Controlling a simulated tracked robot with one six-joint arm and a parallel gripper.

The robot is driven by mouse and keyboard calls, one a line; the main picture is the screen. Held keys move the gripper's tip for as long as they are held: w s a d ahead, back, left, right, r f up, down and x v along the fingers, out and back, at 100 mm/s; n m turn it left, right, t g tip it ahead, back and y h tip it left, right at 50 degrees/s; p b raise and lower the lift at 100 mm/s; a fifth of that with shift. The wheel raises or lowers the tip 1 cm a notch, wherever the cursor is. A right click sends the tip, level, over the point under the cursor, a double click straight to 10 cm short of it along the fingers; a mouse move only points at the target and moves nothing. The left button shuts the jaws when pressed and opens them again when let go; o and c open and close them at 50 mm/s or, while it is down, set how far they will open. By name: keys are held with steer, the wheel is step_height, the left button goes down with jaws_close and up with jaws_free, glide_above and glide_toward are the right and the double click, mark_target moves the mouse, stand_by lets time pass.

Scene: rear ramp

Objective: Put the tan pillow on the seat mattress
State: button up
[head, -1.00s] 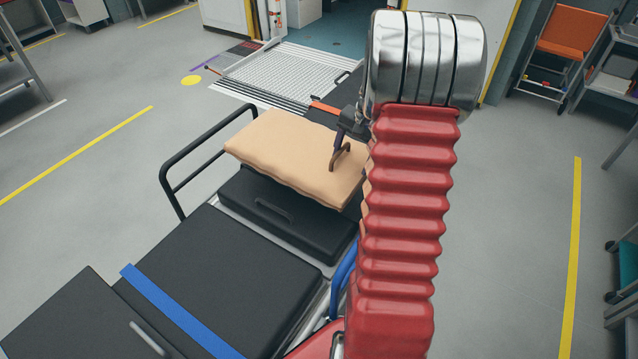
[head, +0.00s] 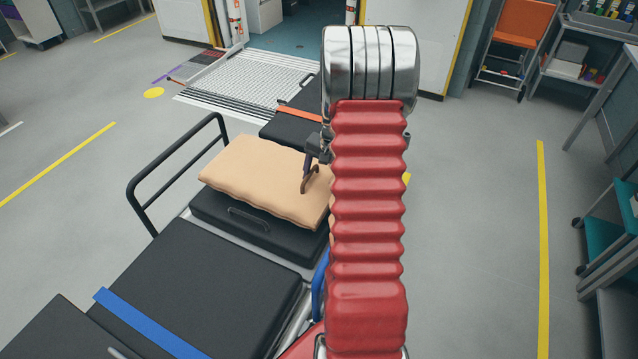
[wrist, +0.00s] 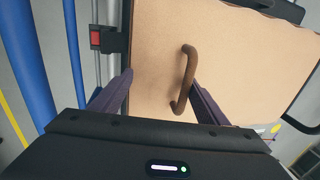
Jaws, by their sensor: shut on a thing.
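The tan pillow (head: 262,176) lies level over a black pad with a slot handle (head: 246,226) on the stretcher; whether it touches the pad I cannot tell. It fills most of the wrist view (wrist: 230,60). A brown loop handle (wrist: 186,78) stands up from it. My gripper (head: 312,172) is at this handle on the pillow's right side, partly hidden by my red arm. In the wrist view its fingers (wrist: 160,98) flank the handle. A larger black mattress section (head: 205,285) lies nearer; I cannot tell which section is the seat mattress.
A black side rail (head: 178,170) stands left of the pillow. A blue strap (head: 150,325) crosses the near mattress sections, and an orange strap (head: 298,115) crosses the far one. A ramp (head: 250,80) lies beyond. The floor to the right is clear up to the shelves.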

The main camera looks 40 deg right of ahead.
steer(key=shift+f, duration=0.55)
steer(key=o, duration=2.1)
step_height(320, 180, up, 12)
steer(key=s, duration=0.2)
steer(key=shift+d+f, duration=0.15)
steer(key=shift+d, duration=0.25)
steer(key=shift+s, duration=0.1)
